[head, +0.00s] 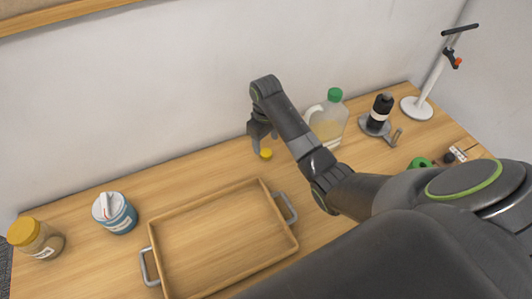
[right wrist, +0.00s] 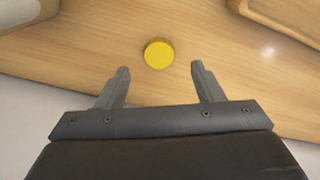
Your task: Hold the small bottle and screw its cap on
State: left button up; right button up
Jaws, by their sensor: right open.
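A small yellow cap (head: 266,154) lies on the wooden table, apart from any bottle. It also shows in the right wrist view (right wrist: 159,54), just beyond and between my fingertips. My right gripper (head: 262,142) is open and empty, pointing down close above the cap; its two fingers show apart in the right wrist view (right wrist: 161,70). A small dark bottle (head: 382,107) with a white band stands upright in a grey holder (head: 374,126) at the back right. I cannot tell whether its dark top is a cap or a bare neck. My left gripper is not in view.
A wooden tray (head: 154,254) with grey handles lies in front. A jug with a green cap (head: 327,115) stands behind my right arm. A yellow-lidded jar (head: 37,240) and a blue tub (head: 116,215) stand left. A white stand (head: 417,107) is at the far right.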

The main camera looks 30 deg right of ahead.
aim_at(266, 152)
jog(key=shift+f+p, duration=0.45)
jog(key=shift+f, duration=2.2)
jog(key=c, duration=1)
jog(key=shift+c, duration=0.2)
jog(key=shift+r, duration=0.1)
notch_tip(266, 152, up, 10)
jog(key=shift+b, duration=0.35)
